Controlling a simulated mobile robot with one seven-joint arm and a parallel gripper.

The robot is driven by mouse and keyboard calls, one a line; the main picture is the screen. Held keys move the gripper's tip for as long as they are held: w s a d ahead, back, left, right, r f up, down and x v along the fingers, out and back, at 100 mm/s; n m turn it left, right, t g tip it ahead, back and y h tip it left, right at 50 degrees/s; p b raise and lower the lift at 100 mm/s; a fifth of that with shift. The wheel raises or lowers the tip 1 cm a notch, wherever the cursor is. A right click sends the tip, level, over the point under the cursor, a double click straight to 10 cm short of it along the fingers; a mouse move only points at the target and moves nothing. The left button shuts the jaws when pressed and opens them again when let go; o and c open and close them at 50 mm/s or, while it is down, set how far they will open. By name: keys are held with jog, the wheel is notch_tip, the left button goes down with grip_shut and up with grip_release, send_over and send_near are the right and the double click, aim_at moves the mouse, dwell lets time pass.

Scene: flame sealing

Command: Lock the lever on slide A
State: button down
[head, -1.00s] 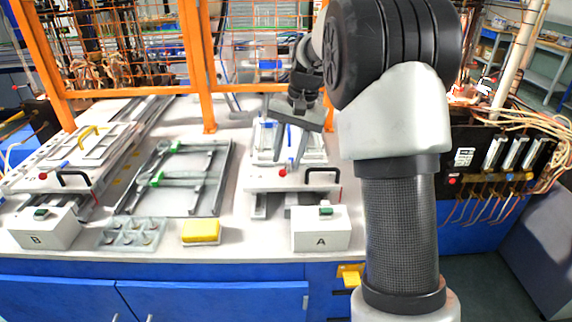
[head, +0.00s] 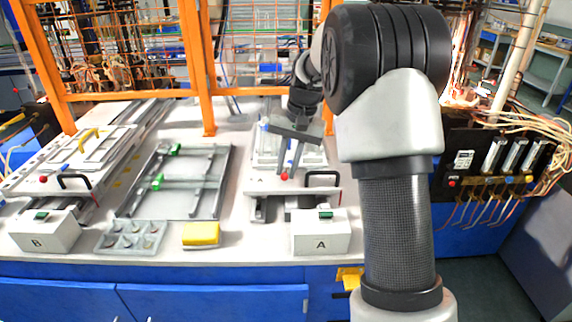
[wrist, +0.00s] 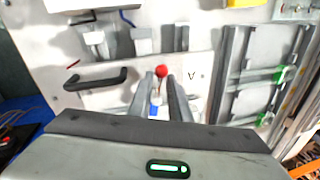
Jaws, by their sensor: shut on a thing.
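Slide A is the light carriage plate (head: 262,187) behind the white box marked A (head: 320,240), with a black handle (head: 323,179) on its right. Its lever ends in a red knob (head: 284,176), near the plate's front edge. My gripper (head: 289,170) reaches down over the slide, its fingers at the red knob. In the wrist view the red knob (wrist: 161,72) sits at the tips of my gripper (wrist: 161,78), which is shut on the lever. A blue piece (wrist: 154,110) shows between the fingers. Much of the lever's shaft is hidden by the fingers.
Slide B (head: 60,182) stands at the left with its own red knob and handle. A grey frame with green clips (head: 180,190) lies between the slides. Orange posts (head: 196,70) stand behind.

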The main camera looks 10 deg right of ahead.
jog(key=shift+d+n+p, duration=0.45)
jog(key=shift+n+p, duration=0.1)
jog(key=shift+n, duration=0.65)
jog(key=c, duration=1.7)
grip_release()
jog(key=shift+s, duration=0.1)
jog(key=d+r, duration=0.1)
jog(key=r, duration=0.4)
jog(key=d+r+p, duration=0.1)
jog(key=r, duration=0.5)
jog(key=d+r, duration=0.1)
jog(key=r, duration=0.5)
jog(key=shift+s+d, duration=0.2)
jog(key=shift+s, duration=0.15)
